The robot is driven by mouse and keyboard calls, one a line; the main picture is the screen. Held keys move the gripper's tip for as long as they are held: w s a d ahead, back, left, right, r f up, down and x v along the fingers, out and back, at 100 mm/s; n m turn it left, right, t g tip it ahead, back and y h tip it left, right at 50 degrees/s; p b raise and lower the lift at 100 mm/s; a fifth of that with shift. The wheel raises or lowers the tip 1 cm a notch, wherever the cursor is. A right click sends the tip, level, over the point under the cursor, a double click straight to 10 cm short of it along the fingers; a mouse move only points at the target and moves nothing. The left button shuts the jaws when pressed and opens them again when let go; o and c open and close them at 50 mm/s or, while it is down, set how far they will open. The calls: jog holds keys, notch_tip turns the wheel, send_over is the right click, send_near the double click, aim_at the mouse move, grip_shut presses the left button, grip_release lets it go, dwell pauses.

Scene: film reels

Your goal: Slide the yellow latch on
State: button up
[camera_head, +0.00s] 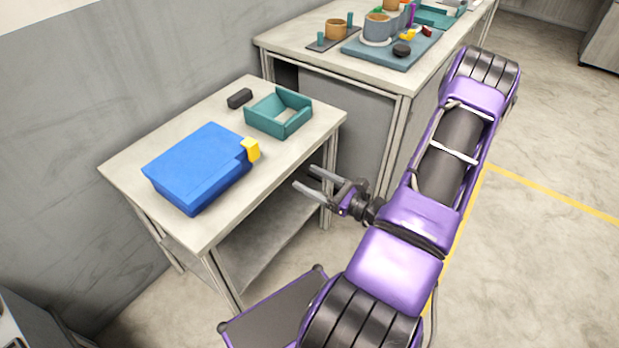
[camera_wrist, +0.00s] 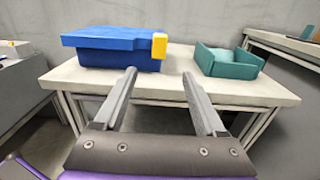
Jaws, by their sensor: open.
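The yellow latch (camera_head: 250,149) sits at the upper right of the blue case (camera_head: 198,168), on its right side. The blue case lies closed on the small table. In the wrist view the latch (camera_wrist: 159,45) is at the right end of the blue case's (camera_wrist: 110,57) near face, ahead of my fingers. My gripper (camera_head: 304,180) is open and empty, off the right edge of the table, apart from the latch. In the wrist view both fingers of my gripper (camera_wrist: 160,85) point toward the table, with a wide gap between them.
A teal open tray (camera_head: 279,123) and a small black block (camera_head: 239,98) stand on the small table (camera_head: 213,232) behind the case. A second table (camera_head: 330,66) behind holds several cups and parts. The small table's front right is clear.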

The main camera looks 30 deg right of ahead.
aim_at(250, 150)
jog(key=shift+w, duration=0.15)
jog(key=shift+c, duration=1.1)
jog(key=w+n+y, duration=0.1)
jog(key=w+n, duration=0.1)
jog(key=n, duration=0.2)
jog(key=w+d+f+n+y+b, duration=0.1)
jog(key=w+n, duration=0.1)
jog(key=n, duration=0.2)
jog(key=w+d+n+g+y, duration=0.1)
jog(key=w+n, duration=0.1)
jog(key=n, duration=0.2)
jog(key=shift+w+d+f+y+b, duration=0.1)
jog(key=shift+d+f+y+b, duration=0.05)
jog(key=shift+f+y+b, duration=0.2)
grip_shut()
jog(key=w+d+n+g, duration=0.1)
jog(key=w+d+n, duration=0.35)
jog(key=n, duration=0.45)
jog(key=b+x, duration=0.1)
jog(key=x, duration=0.8)
jog(key=shift+w+a+b, duration=0.3)
jog(key=shift+s+a, duration=0.25)
jog(key=shift+a, duration=0.3)
jog(key=shift+s+a, duration=0.2)
jog(key=shift+a, duration=0.35)
jog(key=shift+s+a, duration=0.25)
jog(key=shift+a, duration=0.45)
jog(key=shift+a, duration=0.1)
